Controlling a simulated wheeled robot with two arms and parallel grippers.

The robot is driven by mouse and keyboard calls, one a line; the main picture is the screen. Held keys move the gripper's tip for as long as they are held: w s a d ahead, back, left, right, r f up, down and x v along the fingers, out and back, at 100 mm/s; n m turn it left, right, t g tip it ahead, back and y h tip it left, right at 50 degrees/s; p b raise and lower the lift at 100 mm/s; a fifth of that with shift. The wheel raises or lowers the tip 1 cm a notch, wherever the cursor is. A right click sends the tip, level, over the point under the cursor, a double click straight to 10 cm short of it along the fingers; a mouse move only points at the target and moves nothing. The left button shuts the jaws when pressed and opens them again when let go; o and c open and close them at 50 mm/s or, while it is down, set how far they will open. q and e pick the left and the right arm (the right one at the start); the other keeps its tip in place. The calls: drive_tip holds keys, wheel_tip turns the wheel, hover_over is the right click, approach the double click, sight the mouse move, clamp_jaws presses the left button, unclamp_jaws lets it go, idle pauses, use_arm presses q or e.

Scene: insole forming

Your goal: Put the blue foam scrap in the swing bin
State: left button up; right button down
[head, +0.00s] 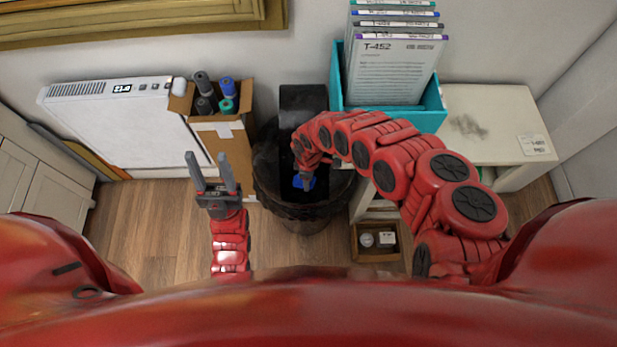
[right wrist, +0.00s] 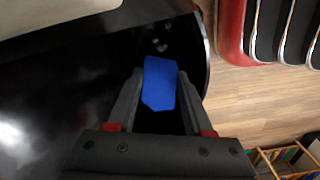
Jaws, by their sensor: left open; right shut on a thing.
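The blue foam scrap (head: 309,182) shows as a small blue patch within the outline of the black swing bin (head: 300,212). In the right wrist view the scrap (right wrist: 159,84) is a flat blue piece between the two fingers of my right gripper (right wrist: 158,76), which is shut on it. In the head view my right gripper (head: 305,182) points down at the bin's mouth, partly hidden by its own arm. How deep the scrap sits cannot be told. My left gripper (head: 212,168) is open and empty, left of the bin.
A cardboard box (head: 222,138) with rolls stands left of the bin, beside a white panel (head: 125,115). A teal holder (head: 432,112) with document sleeves stands behind right, near a white cabinet (head: 490,125). A small wooden tray (head: 374,253) is low at the right.

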drive_tip(key=shift+f, duration=0.3)
drive_tip(key=shift+c, duration=1.1)
unclamp_jaws()
drive_tip(key=shift+r, duration=0.1)
drive_tip(key=shift+w+r, duration=0.15)
